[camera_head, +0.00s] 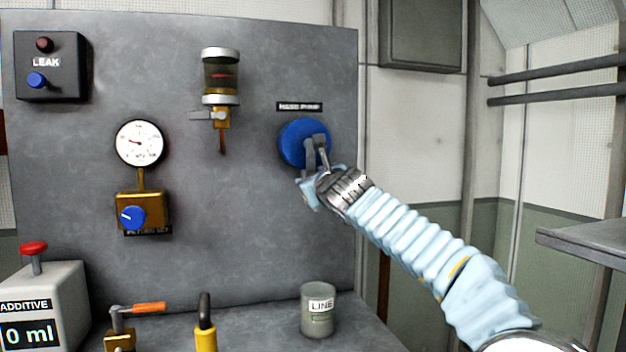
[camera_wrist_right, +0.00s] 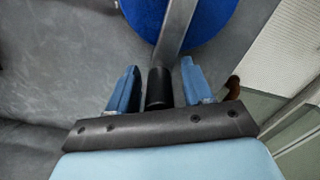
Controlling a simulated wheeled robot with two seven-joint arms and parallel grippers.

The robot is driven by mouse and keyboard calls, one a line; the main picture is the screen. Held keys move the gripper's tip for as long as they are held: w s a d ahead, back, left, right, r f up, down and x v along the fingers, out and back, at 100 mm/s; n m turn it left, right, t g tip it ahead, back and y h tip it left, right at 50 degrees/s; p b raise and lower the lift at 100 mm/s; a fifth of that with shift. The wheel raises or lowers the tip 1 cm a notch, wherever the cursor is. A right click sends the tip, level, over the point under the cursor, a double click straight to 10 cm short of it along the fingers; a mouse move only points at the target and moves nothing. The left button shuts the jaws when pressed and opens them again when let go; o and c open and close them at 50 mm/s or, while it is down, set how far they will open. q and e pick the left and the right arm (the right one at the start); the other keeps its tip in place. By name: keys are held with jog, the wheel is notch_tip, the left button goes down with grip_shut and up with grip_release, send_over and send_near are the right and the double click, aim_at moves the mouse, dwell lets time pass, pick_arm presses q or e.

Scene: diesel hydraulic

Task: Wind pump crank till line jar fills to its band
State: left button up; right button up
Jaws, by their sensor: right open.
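The pump crank is a blue disc (camera_head: 303,142) with a grey arm, under a "HAND PUMP" label on the grey panel. My right gripper (camera_head: 312,170) is at the crank, covering part of its lower side. In the right wrist view, the black crank handle (camera_wrist_right: 159,88) stands between the two blue fingers of the open gripper (camera_wrist_right: 160,84), with gaps on both sides. The line jar (camera_head: 319,312), a greyish cylinder labelled "LINE", stands on the bench below the crank. Its fill level and band are hard to tell apart. My left gripper is not in view.
A sight glass (camera_head: 221,75) with a red mark, a dial gauge (camera_head: 140,143) and a brass block with blue knob (camera_head: 132,217) are on the panel. An additive box (camera_head: 44,303), an orange-handled valve (camera_head: 148,308) and a yellow-based lever (camera_head: 205,338) stand at lower left.

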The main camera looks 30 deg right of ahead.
grip_shut()
